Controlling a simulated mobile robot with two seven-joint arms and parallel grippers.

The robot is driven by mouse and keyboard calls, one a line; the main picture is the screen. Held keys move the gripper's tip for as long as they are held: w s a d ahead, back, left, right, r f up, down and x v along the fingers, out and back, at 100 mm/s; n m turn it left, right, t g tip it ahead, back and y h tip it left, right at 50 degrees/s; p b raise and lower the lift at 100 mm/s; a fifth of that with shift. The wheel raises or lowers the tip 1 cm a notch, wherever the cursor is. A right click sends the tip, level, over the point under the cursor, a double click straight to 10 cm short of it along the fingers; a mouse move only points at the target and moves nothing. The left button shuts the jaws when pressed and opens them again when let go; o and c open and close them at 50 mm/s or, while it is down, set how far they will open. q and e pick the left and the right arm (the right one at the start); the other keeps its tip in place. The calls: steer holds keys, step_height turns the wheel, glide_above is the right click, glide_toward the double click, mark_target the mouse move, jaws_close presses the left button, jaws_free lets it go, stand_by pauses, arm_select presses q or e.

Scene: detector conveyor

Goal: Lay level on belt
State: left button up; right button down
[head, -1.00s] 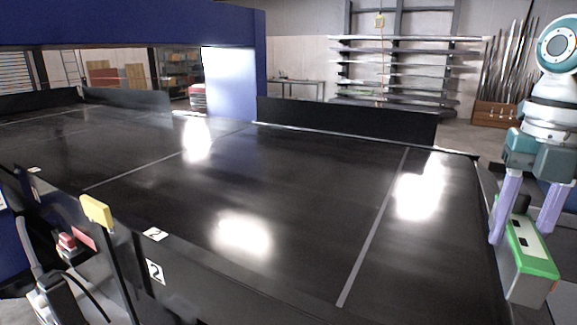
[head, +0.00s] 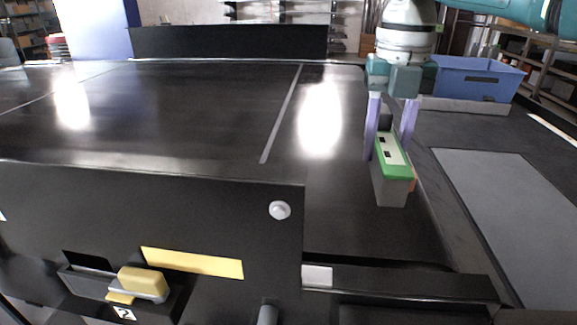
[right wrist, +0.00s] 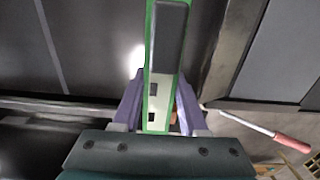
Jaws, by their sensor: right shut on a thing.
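The level (head: 393,172) is a long grey block with a green top and a pale panel with dark marks. My right gripper (head: 390,135) is shut on it, one lilac finger on each side. In the head view the level shows over the right end of the black belt (head: 200,110); I cannot tell whether it touches it. In the right wrist view the level (right wrist: 160,75) runs lengthwise up from between the fingers (right wrist: 160,108). My left gripper is not in view.
A black side panel (head: 60,215) with a yellow strip stands along the belt's near side. A black guard (head: 230,40) lines the far side. A blue bin (head: 475,80) stands to the right. A red-handled rod (right wrist: 265,130) shows in the wrist view. The belt looks bare.

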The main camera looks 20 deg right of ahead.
mark_target(386, 140)
step_height(386, 140, down, 7)
steer(key=b, duration=0.5)
steer(key=shift+r, duration=0.25)
steer(key=shift+f, duration=0.2)
steer(key=shift+c, duration=2.2)
jaws_free()
steer(key=shift+r, duration=0.25)
step_height(386, 140, up, 11)
steer(key=shift+f+b, duration=0.2)
steer(key=shift+b, duration=0.5)
steer(key=shift+r, duration=0.65)
